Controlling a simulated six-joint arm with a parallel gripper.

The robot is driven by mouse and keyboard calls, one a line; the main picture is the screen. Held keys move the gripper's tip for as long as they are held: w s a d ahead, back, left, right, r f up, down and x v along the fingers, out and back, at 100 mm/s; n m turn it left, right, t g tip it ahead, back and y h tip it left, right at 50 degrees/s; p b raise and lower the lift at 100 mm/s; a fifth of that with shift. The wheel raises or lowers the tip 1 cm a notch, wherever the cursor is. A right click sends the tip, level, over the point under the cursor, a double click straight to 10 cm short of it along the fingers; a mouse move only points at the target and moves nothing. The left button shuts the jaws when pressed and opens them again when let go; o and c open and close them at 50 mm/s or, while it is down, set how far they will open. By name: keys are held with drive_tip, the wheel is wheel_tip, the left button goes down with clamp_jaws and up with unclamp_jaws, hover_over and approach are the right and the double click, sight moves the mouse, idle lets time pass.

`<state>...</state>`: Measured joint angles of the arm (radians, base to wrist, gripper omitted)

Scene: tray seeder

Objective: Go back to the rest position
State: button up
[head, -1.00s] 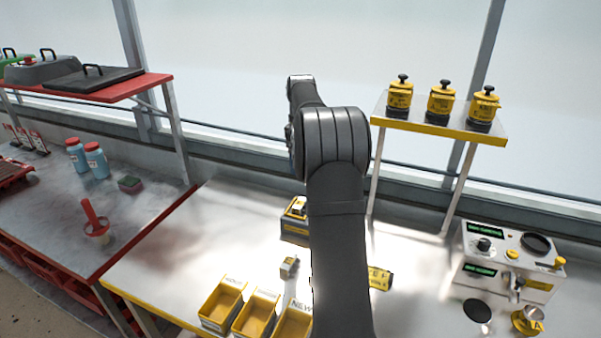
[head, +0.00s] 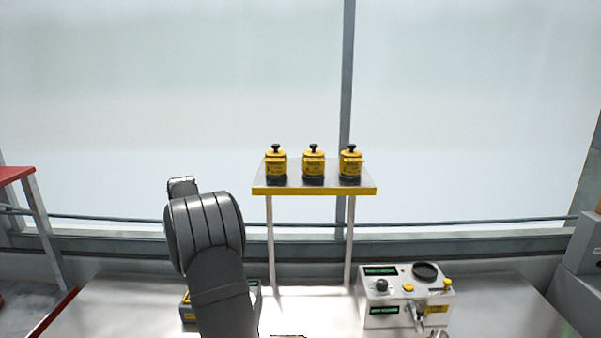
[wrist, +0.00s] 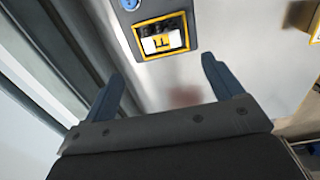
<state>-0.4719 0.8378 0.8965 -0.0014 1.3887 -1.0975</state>
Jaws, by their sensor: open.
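My gripper (wrist: 160,95) shows in the wrist view with its two blue fingers spread wide apart. Nothing is held between them. Past the fingers lies the pale bench top, with a yellow-edged box (wrist: 162,37) holding a white and yellow item at the upper middle. In the head view my dark arm rises at the lower left of centre, and the gripper itself is hidden behind it.
A raised shelf (head: 313,190) carries three yellow canisters (head: 314,163). A white control box (head: 405,297) with knobs stands on the bench (head: 505,310) at right. A yellow and grey box (head: 188,307) is partly hidden by my arm. A red-topped rack (head: 14,174) stands at far left.

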wheel_tip(320, 180, down, 12)
drive_tip(key=shift+s+f, duration=0.1)
drive_tip(key=shift+s, duration=0.05)
idle(0.3)
wheel_tip(320, 180, up, 19)
wheel_tip(320, 180, down, 18)
drive_tip(key=shift+a+f, duration=0.1)
drive_tip(key=shift+r, duration=3.25)
drive_tip(key=shift+o, duration=0.2)
